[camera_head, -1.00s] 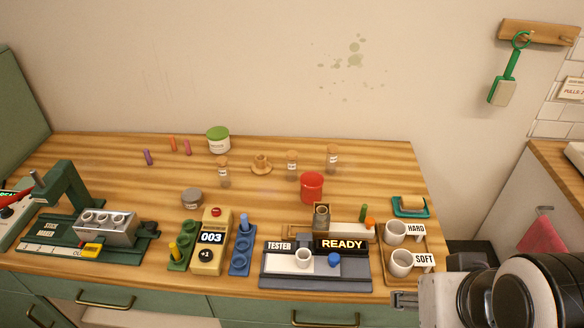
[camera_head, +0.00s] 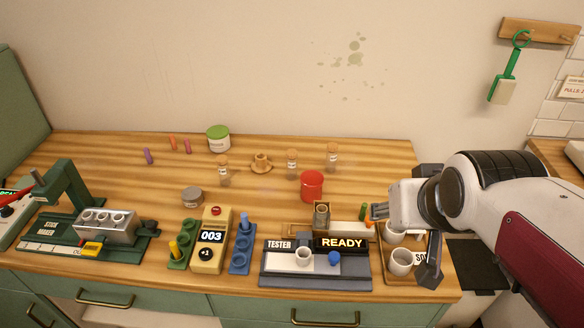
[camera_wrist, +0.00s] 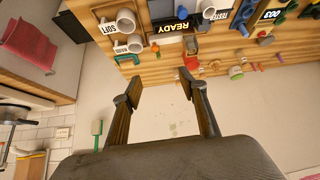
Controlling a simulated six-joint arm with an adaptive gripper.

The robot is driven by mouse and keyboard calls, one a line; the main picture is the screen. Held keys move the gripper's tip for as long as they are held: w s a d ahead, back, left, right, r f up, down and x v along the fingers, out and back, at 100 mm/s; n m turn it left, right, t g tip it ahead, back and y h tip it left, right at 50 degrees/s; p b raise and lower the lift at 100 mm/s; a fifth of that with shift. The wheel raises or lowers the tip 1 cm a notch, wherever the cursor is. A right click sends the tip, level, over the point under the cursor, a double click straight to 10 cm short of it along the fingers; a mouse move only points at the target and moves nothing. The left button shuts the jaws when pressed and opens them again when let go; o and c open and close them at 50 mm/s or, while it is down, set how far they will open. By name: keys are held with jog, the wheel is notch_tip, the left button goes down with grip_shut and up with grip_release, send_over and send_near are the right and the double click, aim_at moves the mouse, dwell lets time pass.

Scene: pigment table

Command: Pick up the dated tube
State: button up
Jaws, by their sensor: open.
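Three small corked glass tubes with pale labels stand upright on the table in the head view: a left one (camera_head: 224,172), a middle one (camera_head: 292,164) and a right one (camera_head: 332,157). The labels are too small to read, so I cannot tell which is dated. My gripper (camera_wrist: 157,86) is open and empty, with its two fingers apart in the wrist view. In the head view it is above the table's right end, to the right of all three tubes, and partly covers the cup tray.
A red pot (camera_head: 312,186) stands in front of the middle and right tubes. A wooden stand (camera_head: 261,165) is between the left and middle tubes. The tester (camera_head: 315,272) and counter (camera_head: 211,240) occupy the front. The back right of the table is clear.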

jog(key=w+a+t, duration=0.1)
jog(key=w+a, duration=0.2)
jog(key=w, duration=0.7)
jog(key=n+t+y, duration=0.3)
jog(key=t+y, duration=0.1)
jog(key=t, duration=0.1)
send_over(293, 161)
jog(key=s, duration=0.1)
notch_tip(293, 161, down, 13)
jog(key=shift+d+r, duration=0.2)
jog(key=shift+f+g, duration=0.15)
jog(key=shift+g, duration=0.15)
jog(key=shift+f, duration=1.65)
jog(key=shift+f, duration=0.1)
jog(key=shift+f, duration=1.55)
jog(key=shift+x, duration=1.5)
